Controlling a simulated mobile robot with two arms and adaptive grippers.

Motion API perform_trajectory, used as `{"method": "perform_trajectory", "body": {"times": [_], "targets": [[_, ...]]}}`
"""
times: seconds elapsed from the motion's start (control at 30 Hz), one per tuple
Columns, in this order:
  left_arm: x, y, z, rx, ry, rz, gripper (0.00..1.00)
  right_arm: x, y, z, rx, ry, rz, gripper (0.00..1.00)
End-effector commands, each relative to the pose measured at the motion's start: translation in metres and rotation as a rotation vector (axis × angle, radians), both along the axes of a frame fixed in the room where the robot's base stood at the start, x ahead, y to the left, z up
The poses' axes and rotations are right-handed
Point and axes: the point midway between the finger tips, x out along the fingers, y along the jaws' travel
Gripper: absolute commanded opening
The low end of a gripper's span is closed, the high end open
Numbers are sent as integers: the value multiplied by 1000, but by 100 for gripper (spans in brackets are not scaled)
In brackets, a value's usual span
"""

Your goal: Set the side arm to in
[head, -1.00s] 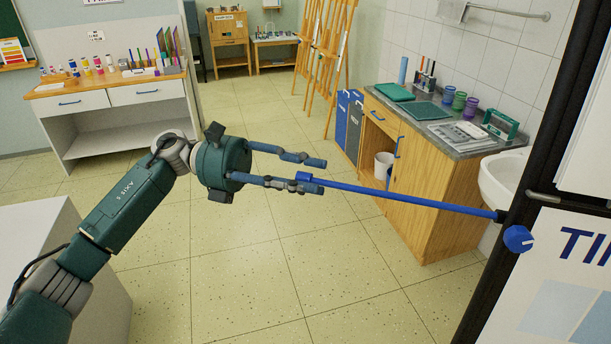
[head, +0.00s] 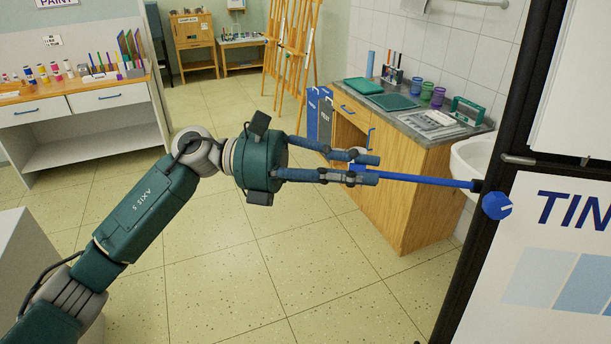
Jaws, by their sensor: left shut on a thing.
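The side arm (head: 430,181) is a blue rod that juts left from a black upright frame (head: 500,150) at the right. A round blue knob (head: 497,206) with a white mark sits by its hinge end. My left gripper (head: 372,169) is shut on the free end of the side arm, with fingers on either side of it. The fingers partly hide that end. My right gripper is not in view.
A wooden sink cabinet (head: 395,195) with a grey top and art supplies stands behind the side arm. A white panel (head: 555,255) with blue patches fills the right. The tiled floor (head: 250,270) is clear.

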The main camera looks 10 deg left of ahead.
Motion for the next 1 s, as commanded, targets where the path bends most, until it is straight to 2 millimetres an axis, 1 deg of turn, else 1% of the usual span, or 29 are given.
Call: {"method": "perform_trajectory", "body": {"times": [0.03, 0.2, 0.3, 0.4, 0.5, 0.63, 0.8, 1.0], "targets": [[-1, -18, 2, -8, -7, -5, 0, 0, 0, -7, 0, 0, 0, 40], [-2, -68, 3, -8, -6, -3, 0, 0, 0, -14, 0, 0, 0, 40], [-2, -92, 4, -7, -5, -2, 0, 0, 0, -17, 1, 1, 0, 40], [-2, -111, 4, -7, -5, -1, 0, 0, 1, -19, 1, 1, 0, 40], [-2, -124, 5, -8, -5, 1, 0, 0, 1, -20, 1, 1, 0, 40], [-1, -134, 6, -9, -4, 3, 0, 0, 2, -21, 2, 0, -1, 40], [-1, -139, 6, -9, -3, 5, 0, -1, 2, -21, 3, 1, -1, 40], [-1, -139, 6, -10, -3, 5, 0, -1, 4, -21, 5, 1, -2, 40]]}}
